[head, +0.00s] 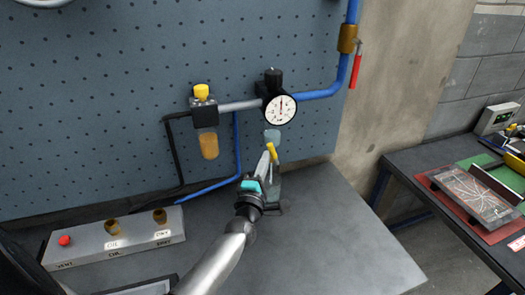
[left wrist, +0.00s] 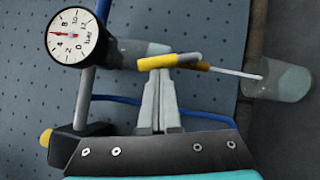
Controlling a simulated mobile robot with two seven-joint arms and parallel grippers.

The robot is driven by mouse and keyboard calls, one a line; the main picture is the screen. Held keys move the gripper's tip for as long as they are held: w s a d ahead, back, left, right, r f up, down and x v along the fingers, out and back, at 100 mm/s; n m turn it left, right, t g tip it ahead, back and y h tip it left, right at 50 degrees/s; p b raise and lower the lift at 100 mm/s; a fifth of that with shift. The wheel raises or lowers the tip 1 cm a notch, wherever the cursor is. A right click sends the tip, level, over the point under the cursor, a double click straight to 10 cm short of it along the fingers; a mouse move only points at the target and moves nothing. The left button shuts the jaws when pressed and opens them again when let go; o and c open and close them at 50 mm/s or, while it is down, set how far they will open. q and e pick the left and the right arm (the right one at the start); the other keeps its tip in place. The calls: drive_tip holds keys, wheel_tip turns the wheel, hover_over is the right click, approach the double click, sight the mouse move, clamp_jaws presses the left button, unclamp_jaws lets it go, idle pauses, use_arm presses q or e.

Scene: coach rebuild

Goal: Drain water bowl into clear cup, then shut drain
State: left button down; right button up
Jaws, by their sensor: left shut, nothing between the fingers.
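The clear water bowl (head: 272,136) hangs below the regulator's gauge; in the left wrist view it is a pale cylinder (left wrist: 142,50). Its drain has a yellow lever (head: 271,153), large in the left wrist view (left wrist: 155,62). A thin pale line (left wrist: 238,72) runs from the drain into the clear cup (left wrist: 288,82); I cannot tell whether it is a stream or a tube. The cup stands under the bowl, partly hidden by my gripper in the head view. My left gripper (head: 267,162) is shut and empty, its tips at the lever. My right gripper is out of view.
A round gauge (head: 280,108) and an amber bowl (head: 209,145) hang on the pegboard. A red-handled valve (head: 356,66) is on the blue pipe. A grey panel (head: 115,236) with a red button stands left. The grey bench is clear at right.

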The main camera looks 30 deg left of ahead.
use_arm(q)
drive_tip(key=shift+w+d+r+m+g+h+p, duration=0.35)
drive_tip(key=shift+r+m+p, duration=0.2)
drive_tip(key=shift+p, duration=0.5)
drive_tip(key=shift+f, duration=0.1)
